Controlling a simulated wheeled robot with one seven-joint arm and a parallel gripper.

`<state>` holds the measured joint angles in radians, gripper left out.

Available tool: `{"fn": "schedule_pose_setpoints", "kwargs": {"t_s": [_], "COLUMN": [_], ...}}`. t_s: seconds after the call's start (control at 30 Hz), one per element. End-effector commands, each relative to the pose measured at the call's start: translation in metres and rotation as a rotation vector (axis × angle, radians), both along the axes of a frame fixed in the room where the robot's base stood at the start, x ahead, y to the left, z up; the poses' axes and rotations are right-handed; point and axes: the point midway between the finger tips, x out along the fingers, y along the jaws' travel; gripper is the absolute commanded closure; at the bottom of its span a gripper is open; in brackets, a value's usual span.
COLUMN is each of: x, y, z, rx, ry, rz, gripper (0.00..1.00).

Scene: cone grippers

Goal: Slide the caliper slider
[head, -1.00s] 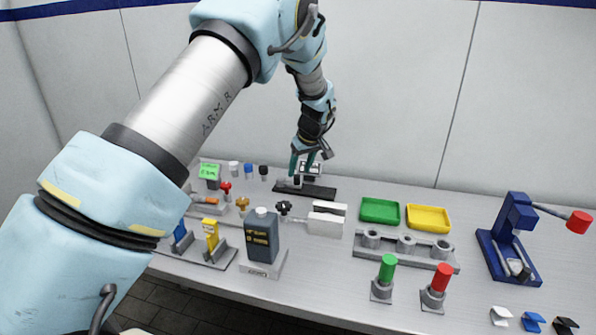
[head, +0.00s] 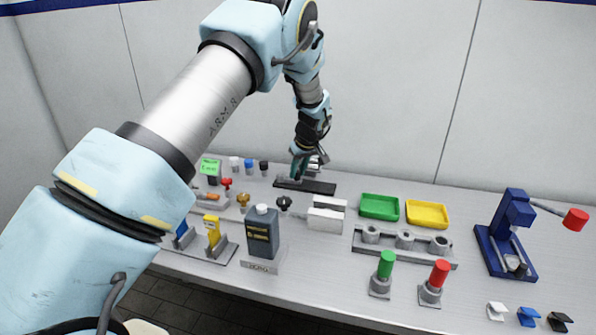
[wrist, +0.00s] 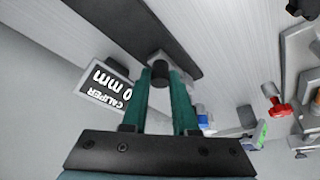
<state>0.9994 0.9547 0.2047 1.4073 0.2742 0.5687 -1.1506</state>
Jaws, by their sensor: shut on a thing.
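The caliper is a long dark bar (head: 318,188) lying at the back of the table; the bar also crosses the top of the wrist view (wrist: 130,22). Its display (wrist: 108,86) reads "CALIPER 0 mm" and appears upside down in the wrist view. My gripper (head: 298,174) is down at the left part of the bar. In the wrist view its teal fingers (wrist: 161,78) are shut on a small dark round knob (wrist: 158,70), the slider's handle, between the tips. The rest of the slider is largely hidden by the fingers.
White, blue and black small caps (head: 248,166) stand left of the caliper, near a green-screen device (head: 210,167). A grey bottle (head: 262,232) and a white box (head: 326,220) stand in front. Green (head: 379,206) and yellow trays (head: 427,213) lie to the right.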

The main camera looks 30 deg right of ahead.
Motion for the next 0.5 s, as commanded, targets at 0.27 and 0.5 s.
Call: {"fn": "schedule_pose_setpoints", "kwargs": {"t_s": [0.27,0.5], "x": [0.0000,0.0000], "y": [0.0000,0.0000], "z": [0.0002,0.0002], "rx": [0.000,0.000], "ry": [0.000,0.000], "rz": [0.000,0.000], "gripper": [1.00,1.00]}}
